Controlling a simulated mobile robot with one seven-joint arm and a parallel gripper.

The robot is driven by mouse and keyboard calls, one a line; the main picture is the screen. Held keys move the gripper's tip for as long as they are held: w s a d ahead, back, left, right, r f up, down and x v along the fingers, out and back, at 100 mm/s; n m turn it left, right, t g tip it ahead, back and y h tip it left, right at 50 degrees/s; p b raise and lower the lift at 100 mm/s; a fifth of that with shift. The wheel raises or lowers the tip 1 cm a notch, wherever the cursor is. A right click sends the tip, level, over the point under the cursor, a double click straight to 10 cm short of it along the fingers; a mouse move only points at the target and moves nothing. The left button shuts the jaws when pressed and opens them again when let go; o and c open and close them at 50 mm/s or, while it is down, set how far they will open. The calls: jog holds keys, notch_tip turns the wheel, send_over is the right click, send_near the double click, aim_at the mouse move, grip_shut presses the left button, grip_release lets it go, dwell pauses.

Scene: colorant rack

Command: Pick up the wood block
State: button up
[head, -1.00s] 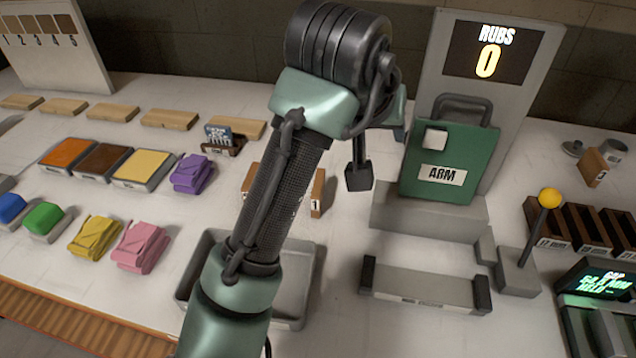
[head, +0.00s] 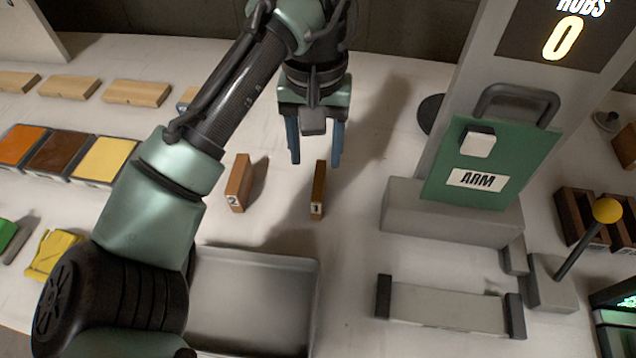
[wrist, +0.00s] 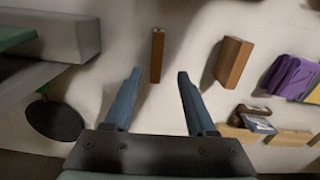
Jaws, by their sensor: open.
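Two upright wood blocks stand on the white table in the head view. The thin one marked 1 (head: 318,188) is just in front of my gripper (head: 314,158), and the one marked 2 (head: 239,183) stands to its left. The task does not say which block is meant. My gripper is open and empty, its two blue fingers pointing down. In the wrist view, the block marked 1 (wrist: 157,52) lines up with the gap between the fingertips (wrist: 159,75), and the block marked 2 (wrist: 233,62) is off to the right. Whether the fingertips flank block 1 cannot be told.
A grey tray (head: 308,300) lies in front of the blocks. A grey stand with a green ARM panel (head: 495,150) and a yellow-knobbed lever (head: 607,210) are at right. Flat wood bars (head: 136,93) and colour pads (head: 106,157) lie at left.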

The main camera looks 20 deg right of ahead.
aim_at(319, 179)
notch_tip(319, 179, down, 3)
jog(key=shift+f, duration=0.1)
jog(key=f, duration=0.2)
jog(key=s+f, duration=0.1)
jog(key=f, duration=0.1)
jog(key=shift+d+f, duration=0.1)
jog(key=shift+f, duration=0.5)
grip_shut()
